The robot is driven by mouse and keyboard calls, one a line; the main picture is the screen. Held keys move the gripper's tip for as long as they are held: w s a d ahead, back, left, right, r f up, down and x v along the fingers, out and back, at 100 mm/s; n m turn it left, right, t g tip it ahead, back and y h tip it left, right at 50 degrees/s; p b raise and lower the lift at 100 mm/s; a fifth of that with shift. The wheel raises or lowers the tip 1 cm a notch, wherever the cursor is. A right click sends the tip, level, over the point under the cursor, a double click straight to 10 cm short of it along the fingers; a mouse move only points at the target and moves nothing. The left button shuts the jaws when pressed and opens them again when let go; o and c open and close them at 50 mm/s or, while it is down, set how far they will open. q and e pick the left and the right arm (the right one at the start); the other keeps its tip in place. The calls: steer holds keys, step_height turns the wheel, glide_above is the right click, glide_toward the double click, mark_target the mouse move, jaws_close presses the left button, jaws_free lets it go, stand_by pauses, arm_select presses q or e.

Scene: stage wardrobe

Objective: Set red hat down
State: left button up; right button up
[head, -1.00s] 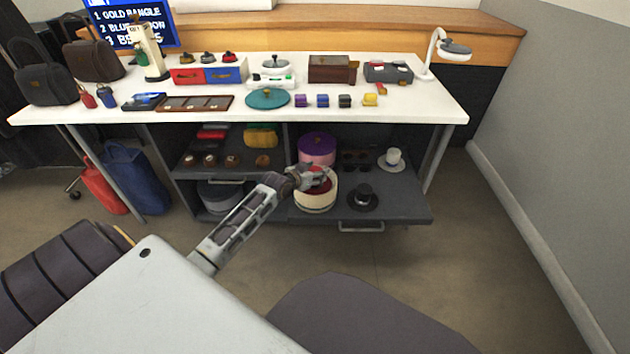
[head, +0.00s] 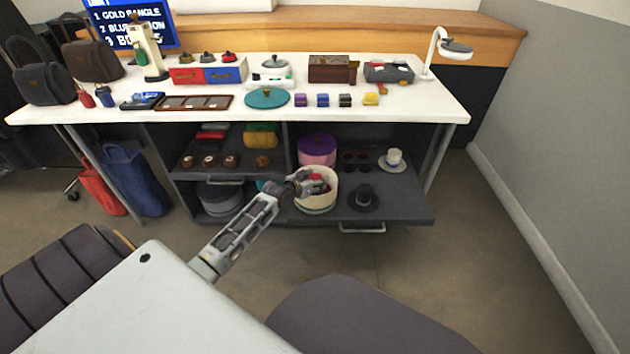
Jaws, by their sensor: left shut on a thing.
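The red hat (head: 316,178) shows only as a small red patch inside a round cream hat box (head: 317,205), which stands open on the pulled-out lower shelf. My left gripper (head: 318,187) reaches into the mouth of this box and is shut on the red hat. Gripper and box wall hide most of the hat, so I cannot tell whether it touches the bottom. My right gripper is not in view.
A black top hat (head: 364,200) stands right of the box on the grey shelf (head: 408,212). A white hat (head: 394,158) and a purple-lidded pink box (head: 317,152) are behind. The white tabletop (head: 420,108) overhangs the shelf. A teal lid (head: 267,97) lies on it.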

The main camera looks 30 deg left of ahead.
arm_select(q)
steer(key=shift+f, duration=0.55)
steer(key=o, duration=0.7)
